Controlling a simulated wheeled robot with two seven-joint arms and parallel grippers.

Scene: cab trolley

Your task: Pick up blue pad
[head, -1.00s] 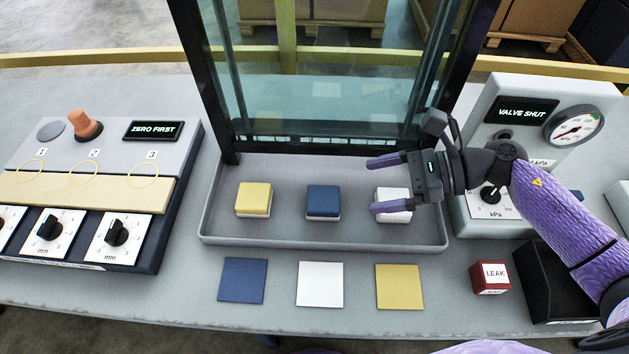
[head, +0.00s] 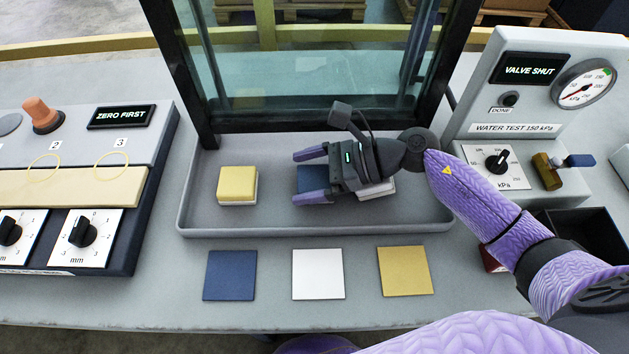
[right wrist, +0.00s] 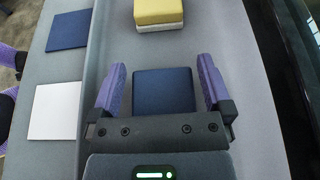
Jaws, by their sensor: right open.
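The blue pad (head: 313,179) sits in the grey tray (head: 200,222), partly hidden by my right gripper (head: 312,175) in the head view. In the right wrist view the blue pad (right wrist: 164,90) lies between the two purple fingers of my right gripper (right wrist: 160,85), with a gap on each side. The right gripper is open and holds nothing. The yellow pad (head: 237,184) is in the tray to the left. The white pad (head: 378,190) is mostly hidden behind the right gripper. My left gripper is not in view.
Flat blue (head: 230,275), white (head: 318,273) and yellow (head: 406,270) squares lie on the bench in front of the tray. A dark-framed glass panel (head: 310,75) stands behind it. A dial box (head: 75,190) is at left and a gauge unit (head: 540,95) at right.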

